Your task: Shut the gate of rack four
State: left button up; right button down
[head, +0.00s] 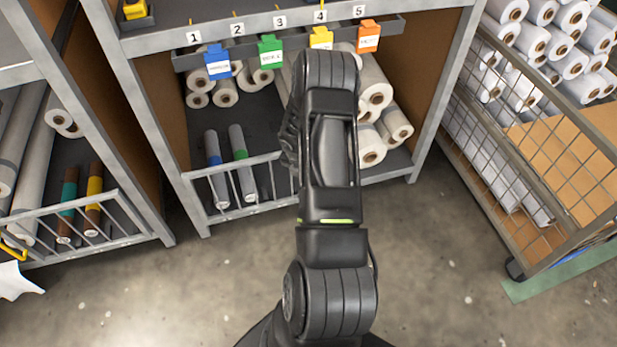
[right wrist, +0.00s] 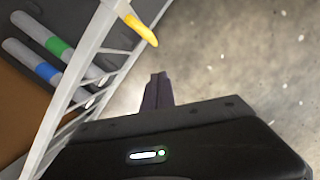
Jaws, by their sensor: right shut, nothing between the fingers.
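A grey rack with number plates 1 to 5 stands at the centre of the head view. A low barred gate (head: 240,206) crosses its bottom bay, in front of rolls with blue and green bands. My arm hides the gate's right part, and I cannot tell whether it is fully shut. In the right wrist view, the gate's bars (right wrist: 75,98) run along the left, with a yellow handle (right wrist: 141,30) at the top. My right gripper (right wrist: 157,80) is shut and empty, pointing below and right of the handle, apart from it in the picture.
Another rack at the left has its own barred gate (head: 62,208) and a yellow handle (head: 12,250). A wire-mesh cart (head: 540,150) full of white rolls stands at the right. The concrete floor (head: 440,270) between is clear.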

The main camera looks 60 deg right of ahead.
jog(key=v, duration=0.5)
jog(key=shift+s+a+r+p, duration=0.15)
jog(key=shift+r+p, duration=0.05)
jog(key=shift+p, duration=0.2)
jog(key=w+a+f+m+t+y, duration=0.1)
jog(key=w+a+f+m+y, duration=0.1)
jog(key=a+m, duration=0.65)
jog(key=w+a+f+m+t+y, duration=0.15)
jog(key=a+m, duration=0.35)
jog(key=a, duration=0.6)
jog(key=w+a+f+m+t+y, duration=0.1)
jog(key=a+f+m, duration=0.1)
jog(key=a+m, duration=0.65)
jog(key=s+a+m+g+y, duration=0.1)
jog(key=s+a, duration=0.3)
jog(key=a, duration=0.7)
jog(key=s+a+n+g+y, duration=0.1)
jog(key=s+a+g, duration=0.1)
jog(key=s+a, duration=0.8)
notch_tip(320, 180, up, 13)
jog(key=w+a+p, duration=0.2)
jog(key=p, duration=1)
jog(key=shift+w+a, duration=0.2)
